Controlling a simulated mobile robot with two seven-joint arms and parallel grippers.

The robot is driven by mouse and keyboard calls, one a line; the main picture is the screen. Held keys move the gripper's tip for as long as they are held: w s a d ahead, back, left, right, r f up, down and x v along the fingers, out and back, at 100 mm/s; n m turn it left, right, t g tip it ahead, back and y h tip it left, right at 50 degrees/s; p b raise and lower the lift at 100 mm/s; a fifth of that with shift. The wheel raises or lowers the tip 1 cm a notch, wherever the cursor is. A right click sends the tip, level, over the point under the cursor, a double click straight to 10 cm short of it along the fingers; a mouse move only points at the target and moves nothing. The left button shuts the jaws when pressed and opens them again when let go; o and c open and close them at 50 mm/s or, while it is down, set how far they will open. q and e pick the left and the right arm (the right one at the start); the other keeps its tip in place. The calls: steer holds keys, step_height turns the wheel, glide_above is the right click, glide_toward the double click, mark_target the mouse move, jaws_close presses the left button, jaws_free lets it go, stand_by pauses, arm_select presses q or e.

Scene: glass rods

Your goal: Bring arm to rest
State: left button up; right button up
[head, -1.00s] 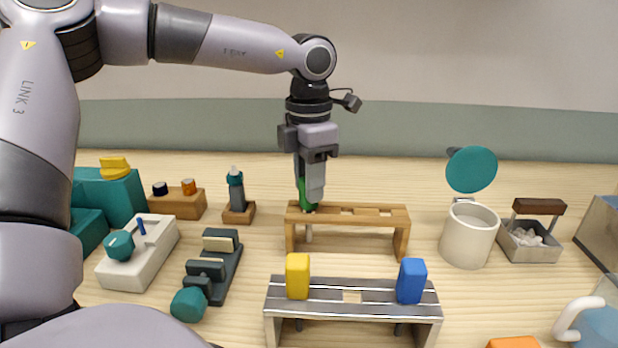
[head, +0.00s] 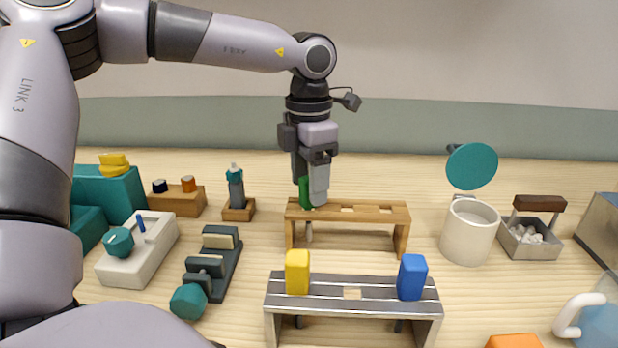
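My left gripper (head: 309,186) points down over the left end of a wooden rack (head: 375,215). Its fingers stand apart on either side of a green-topped rod (head: 305,192), with the near finger hiding part of the green. The rod is upright in the rack's left slot, and its pale lower end shows under the top board. Whether a finger still touches the green is too small to tell. My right gripper is not in the view.
In front stands a grey striped rack (head: 350,310) with a yellow block (head: 297,272) and a blue block (head: 411,278). To the right are a cream pot (head: 470,235) with its teal lid raised and a metal basket (head: 530,240). Several devices stand at left, near my arm.

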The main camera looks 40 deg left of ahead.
arm_select(q)
step_height(320, 180, up, 7)
steer(key=shift+r+p, duration=0.1)
steer(key=shift+p, duration=0.2)
